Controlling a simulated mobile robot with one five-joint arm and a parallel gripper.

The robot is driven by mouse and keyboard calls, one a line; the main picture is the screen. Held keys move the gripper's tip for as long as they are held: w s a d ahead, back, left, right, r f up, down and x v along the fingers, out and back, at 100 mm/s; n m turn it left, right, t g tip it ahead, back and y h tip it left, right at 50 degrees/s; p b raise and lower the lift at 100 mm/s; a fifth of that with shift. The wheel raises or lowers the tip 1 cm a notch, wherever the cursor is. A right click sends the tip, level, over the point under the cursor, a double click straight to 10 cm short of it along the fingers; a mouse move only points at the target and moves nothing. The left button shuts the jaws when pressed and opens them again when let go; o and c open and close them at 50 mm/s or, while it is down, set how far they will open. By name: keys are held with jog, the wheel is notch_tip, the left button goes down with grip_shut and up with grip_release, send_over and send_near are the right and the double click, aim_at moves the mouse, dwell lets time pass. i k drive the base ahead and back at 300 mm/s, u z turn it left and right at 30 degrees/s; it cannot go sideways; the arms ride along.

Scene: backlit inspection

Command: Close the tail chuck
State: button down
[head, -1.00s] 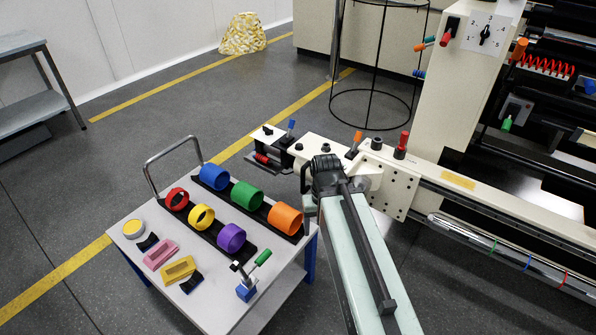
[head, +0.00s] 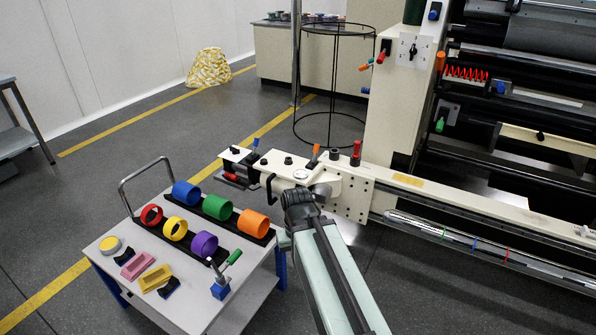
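The cream tail unit (head: 340,186) stands at the left end of the long machine beam. It carries an orange handle (head: 315,153), a red handle (head: 356,152) and black knobs. A smaller block with a blue-tipped lever (head: 256,143) and a low red handle (head: 232,176) sits at its left end. A round metallic part (head: 322,190) shows just beyond my arm's end; I cannot tell if it is the tail chuck. My gripper (head: 300,193) is in front of the tail unit, its fingers hidden behind the dark wrist. Contact cannot be told.
A cart (head: 212,312) with coloured rings, blocks and a green-handled clamp (head: 224,270) stands left of my arm. A black wire stand (head: 333,90) is behind the tail unit. The machine beam (head: 470,218) runs right. Open floor lies at the back left.

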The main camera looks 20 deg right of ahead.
aim_at(344, 192)
jog(key=u, duration=2.5)
jog(key=k, duration=1.55)
jog(key=z, duration=1.2)
jog(key=i, duration=2)
jog(key=u, duration=0.05)
